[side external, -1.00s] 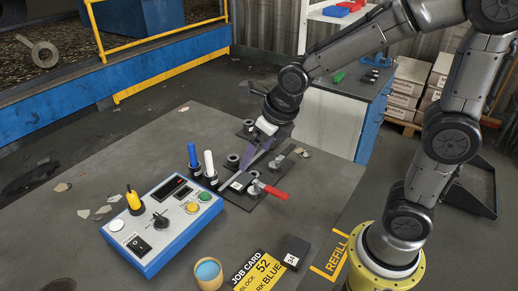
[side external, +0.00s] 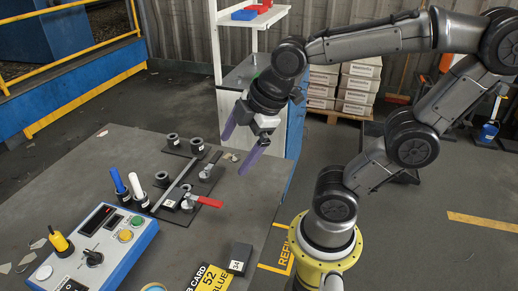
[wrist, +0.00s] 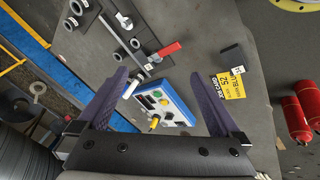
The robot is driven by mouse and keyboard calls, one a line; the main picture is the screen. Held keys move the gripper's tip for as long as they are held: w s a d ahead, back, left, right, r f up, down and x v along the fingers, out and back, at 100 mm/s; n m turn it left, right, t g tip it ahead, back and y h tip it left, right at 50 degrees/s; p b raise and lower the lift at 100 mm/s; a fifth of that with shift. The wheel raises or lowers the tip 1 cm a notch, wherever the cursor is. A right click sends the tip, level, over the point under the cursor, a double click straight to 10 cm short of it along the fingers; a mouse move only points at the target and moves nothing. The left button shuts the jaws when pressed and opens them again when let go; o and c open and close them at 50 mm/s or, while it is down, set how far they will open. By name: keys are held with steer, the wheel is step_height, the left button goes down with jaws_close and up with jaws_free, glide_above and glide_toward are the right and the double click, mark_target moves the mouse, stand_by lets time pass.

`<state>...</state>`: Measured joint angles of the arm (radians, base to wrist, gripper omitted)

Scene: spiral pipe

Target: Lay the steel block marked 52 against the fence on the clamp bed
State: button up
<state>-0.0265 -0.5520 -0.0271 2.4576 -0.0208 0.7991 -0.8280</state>
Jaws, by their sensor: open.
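The clamp bed (side external: 214,178) is a dark plate on the table, with a long steel fence strip (side external: 174,184) across it and a red-handled clamp (side external: 207,200). A dark piece with a white label (side external: 187,205) sits on the bed by the red handle; its number is too small to read, and I cannot tell if it touches the fence. Another dark block (side external: 241,253), its label seeming to read 34, stands beside the yellow job card (side external: 213,279) that names block 52. My gripper (side external: 235,155) is open and empty, in the air right of the bed. Its purple fingers also show in the wrist view (wrist: 162,72).
A blue-and-white control box (side external: 98,245) with buttons stands left of the bed. Blue and white markers (side external: 128,185) stand upright in holders between them. Several dark round pieces (side external: 197,146) sit at the bed's far end. Bare table lies right of the bed.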

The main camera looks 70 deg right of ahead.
steer(key=s+m, duration=0.1)
steer(key=m, duration=0.2)
steer(key=s+m, duration=0.2)
steer(key=m, duration=0.1)
steer(key=s+m, duration=0.1)
steer(key=m, duration=0.3)
steer(key=shift+s+d+r, duration=0.1)
steer(key=shift+s, duration=0.2)
steer(key=shift+c, duration=0.3)
